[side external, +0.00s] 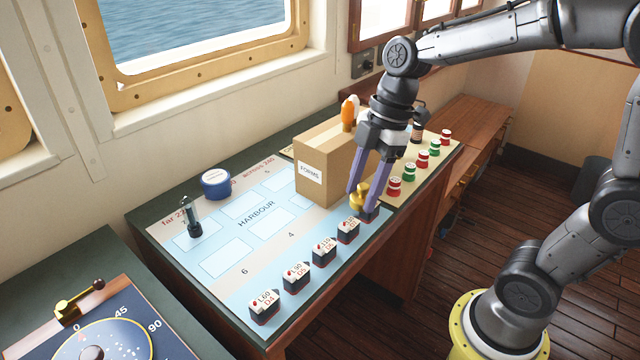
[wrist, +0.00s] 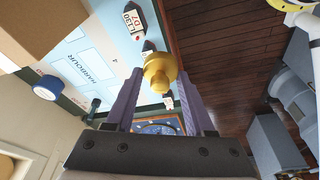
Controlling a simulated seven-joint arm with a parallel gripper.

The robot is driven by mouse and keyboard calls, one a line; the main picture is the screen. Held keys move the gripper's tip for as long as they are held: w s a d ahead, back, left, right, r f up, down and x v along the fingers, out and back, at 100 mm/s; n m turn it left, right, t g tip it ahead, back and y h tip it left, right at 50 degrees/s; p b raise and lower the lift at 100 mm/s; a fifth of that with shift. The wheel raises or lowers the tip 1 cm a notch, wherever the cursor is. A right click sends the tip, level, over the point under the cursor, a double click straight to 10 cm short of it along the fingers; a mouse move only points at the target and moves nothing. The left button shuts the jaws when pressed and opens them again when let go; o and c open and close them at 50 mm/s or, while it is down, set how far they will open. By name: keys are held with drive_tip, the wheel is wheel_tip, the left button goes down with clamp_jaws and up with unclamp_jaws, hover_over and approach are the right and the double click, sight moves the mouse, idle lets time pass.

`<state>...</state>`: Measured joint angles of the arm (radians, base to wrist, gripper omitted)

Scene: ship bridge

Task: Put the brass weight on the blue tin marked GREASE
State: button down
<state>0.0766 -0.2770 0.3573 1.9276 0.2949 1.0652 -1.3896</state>
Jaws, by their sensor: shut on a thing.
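The brass weight (side external: 357,197) is a small golden knobbed piece between the purple fingers of my gripper (side external: 362,190). In the wrist view the brass weight (wrist: 159,72) sits between the fingertips of my gripper (wrist: 158,80), which is shut on it. It appears held above the front edge of the chart, near the dark model blocks. The blue tin (side external: 215,183) stands upright at the far left of the chart, well away from my gripper. It also shows in the wrist view (wrist: 47,87). Its lid looks clear, and its marking cannot be read.
A cardboard box (side external: 325,162) labelled FORMS stands just left of my gripper, on the side towards the tin. Several dark labelled blocks (side external: 297,277) line the chart's front edge. A dark metal upright piece (side external: 193,222) stands near the tin. The middle chart area (side external: 285,240) is clear.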

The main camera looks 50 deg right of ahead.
drive_tip(key=shift+s+r, duration=0.1)
drive_tip(key=shift+s, duration=0.1)
drive_tip(key=shift+d+r+m, duration=0.1)
drive_tip(key=shift+m, duration=0.8)
drive_tip(key=w+r+m+t+h, duration=0.1)
drive_tip(key=w+r+m, duration=0.35)
drive_tip(key=w, duration=0.45)
drive_tip(key=w+r+m+t+h, duration=0.1)
drive_tip(key=w+r+m, duration=0.35)
drive_tip(key=w, duration=0.55)
approach(211, 175)
drive_tip(key=shift+w+f+m, duration=0.3)
drive_tip(key=shift+w+f, duration=0.1)
drive_tip(key=shift+f, duration=0.35)
drive_tip(key=shift+w+f, duration=0.45)
drive_tip(key=shift+f, duration=1.65)
